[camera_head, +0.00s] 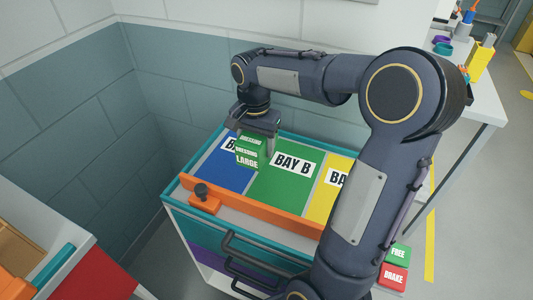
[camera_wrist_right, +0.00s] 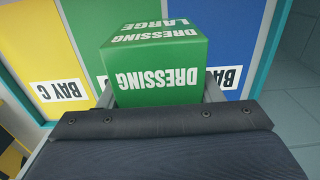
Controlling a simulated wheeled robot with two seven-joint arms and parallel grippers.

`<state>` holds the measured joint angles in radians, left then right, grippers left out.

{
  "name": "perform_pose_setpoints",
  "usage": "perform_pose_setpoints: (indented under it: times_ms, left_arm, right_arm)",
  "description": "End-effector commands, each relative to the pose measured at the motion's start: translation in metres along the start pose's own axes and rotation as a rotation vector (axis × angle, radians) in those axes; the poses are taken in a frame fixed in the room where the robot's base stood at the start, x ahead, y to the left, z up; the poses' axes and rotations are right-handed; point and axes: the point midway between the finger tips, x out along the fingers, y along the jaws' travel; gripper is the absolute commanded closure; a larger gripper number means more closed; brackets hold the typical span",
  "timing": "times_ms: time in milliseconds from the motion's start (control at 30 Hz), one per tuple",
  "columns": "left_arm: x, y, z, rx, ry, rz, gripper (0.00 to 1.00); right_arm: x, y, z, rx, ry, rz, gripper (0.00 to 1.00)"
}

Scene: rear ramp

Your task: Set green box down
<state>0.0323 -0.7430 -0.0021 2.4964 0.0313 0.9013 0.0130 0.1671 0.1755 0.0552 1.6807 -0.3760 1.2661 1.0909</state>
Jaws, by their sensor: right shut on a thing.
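The green box (camera_head: 248,153) carries white "DRESSING" and "LARGE" labels. My right gripper (camera_head: 258,125) is shut on it from above, over the cart top near the border of the blue and green bays. In the right wrist view the green box (camera_wrist_right: 155,62) fills the middle, between the two fingers (camera_wrist_right: 160,98). I cannot tell whether its underside touches the cart top. The blue bay (camera_head: 222,172), the green bay marked "BAY B" (camera_head: 282,190) and the yellow bay (camera_head: 328,196) lie side by side. My left gripper is not in view.
A teal rim (camera_head: 310,147) borders the back. Green "FREE" (camera_head: 398,253) and red "BRAKE" (camera_head: 393,277) blocks sit at lower right. A white bench (camera_head: 470,110) stands at right.

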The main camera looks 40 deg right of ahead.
Motion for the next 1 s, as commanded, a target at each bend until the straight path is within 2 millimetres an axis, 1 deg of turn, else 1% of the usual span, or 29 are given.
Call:
perform_pose_setpoints:
  times_ms: [33, 67, 100, 133, 200, 300, 567, 600, 700, 800, 1000]
  left_arm:
    - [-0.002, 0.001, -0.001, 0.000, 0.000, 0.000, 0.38]
    - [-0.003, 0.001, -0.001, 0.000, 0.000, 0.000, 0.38]
    - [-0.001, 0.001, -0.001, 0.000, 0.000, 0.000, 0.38]
    - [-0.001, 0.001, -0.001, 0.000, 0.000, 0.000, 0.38]
    - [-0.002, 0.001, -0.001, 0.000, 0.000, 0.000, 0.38]
    - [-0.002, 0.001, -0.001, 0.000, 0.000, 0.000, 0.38]
    - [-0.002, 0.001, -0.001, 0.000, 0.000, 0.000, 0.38]
    - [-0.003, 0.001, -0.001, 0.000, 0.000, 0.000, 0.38]
    - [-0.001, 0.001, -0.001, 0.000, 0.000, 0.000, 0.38]
    - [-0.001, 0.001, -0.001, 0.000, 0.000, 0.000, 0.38]
    - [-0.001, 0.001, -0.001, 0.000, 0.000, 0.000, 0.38]
  right_arm:
    - [0.005, -0.001, -0.014, 0.006, -0.002, 0.002, 0.70]
    - [0.009, -0.001, -0.021, 0.005, -0.002, 0.003, 0.70]
    - [0.020, -0.002, -0.026, 0.004, -0.003, 0.004, 0.70]
    - [0.026, -0.002, -0.031, 0.003, -0.003, 0.003, 0.70]
    - [0.037, -0.004, -0.041, 0.003, -0.002, 0.002, 0.70]
    - [0.050, -0.004, -0.051, 0.001, -0.002, 0.001, 0.70]
    - [0.064, -0.006, -0.063, 0.001, -0.001, 0.000, 0.70]
    - [0.068, -0.006, -0.066, 0.000, -0.002, 0.000, 0.70]
    - [0.085, -0.006, -0.065, -0.001, -0.003, 0.002, 0.70]
    - [0.096, -0.006, -0.065, -0.002, -0.001, 0.000, 0.70]
    - [0.096, -0.007, -0.065, -0.001, 0.001, -0.002, 0.70]
